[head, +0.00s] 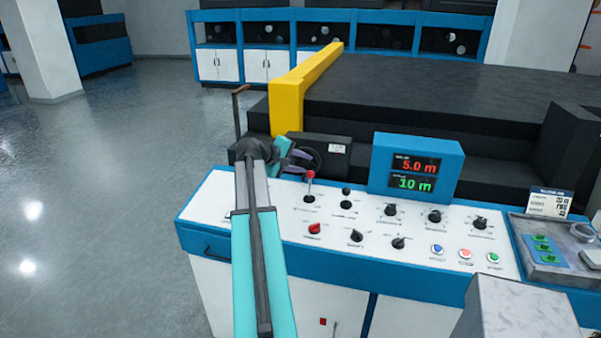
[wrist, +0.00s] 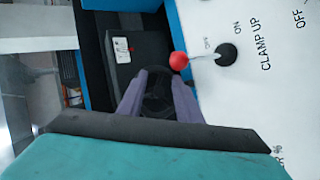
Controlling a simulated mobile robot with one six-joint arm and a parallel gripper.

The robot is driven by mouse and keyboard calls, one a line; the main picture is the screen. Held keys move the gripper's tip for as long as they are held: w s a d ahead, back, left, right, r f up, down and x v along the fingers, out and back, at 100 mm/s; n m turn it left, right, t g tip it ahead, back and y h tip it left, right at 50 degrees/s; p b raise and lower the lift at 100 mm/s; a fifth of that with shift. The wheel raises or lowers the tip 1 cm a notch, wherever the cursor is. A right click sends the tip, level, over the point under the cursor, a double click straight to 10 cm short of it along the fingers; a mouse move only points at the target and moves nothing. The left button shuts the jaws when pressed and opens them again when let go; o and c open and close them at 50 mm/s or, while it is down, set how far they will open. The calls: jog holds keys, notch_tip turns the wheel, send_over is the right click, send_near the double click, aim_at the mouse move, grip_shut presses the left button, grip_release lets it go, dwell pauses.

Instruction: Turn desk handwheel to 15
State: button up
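The desk handwheel (head: 318,157) is a small dark wheel at the back left of the control desk, below a dark box. In the wrist view the handwheel (wrist: 157,92) shows between and beyond the purple fingers. My gripper (head: 298,158) is at the wheel in the head view and partly covers it. In the wrist view my gripper (wrist: 155,75) has its two fingers apart, with a gap between them. I cannot tell whether they touch the rim. No scale or number on the wheel is readable.
The white desk top (head: 270,218) carries a red-knobbed lever (head: 310,180), several black knobs and buttons. A blue display (head: 417,168) reads 5.0 m in red and what looks like 10 m in green. A yellow guard (head: 288,105) stands behind. Open floor lies left.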

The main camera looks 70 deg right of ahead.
aim_at(304, 176)
jog(key=w+a+r+m+t+y+p, duration=0.1)
jog(key=w+r+m+y, duration=0.3)
jog(key=m, duration=0.6)
notch_tip(304, 176, up, 2)
jog(key=shift+a+r+t+y, duration=0.1)
jog(key=shift+a+t+y, duration=0.4)
jog(key=shift+t+y, duration=0.45)
jog(key=shift+p+x, duration=2.15)
jog(key=shift+x, duration=4.75)
jog(key=shift+c, duration=0.3)
grip_shut()
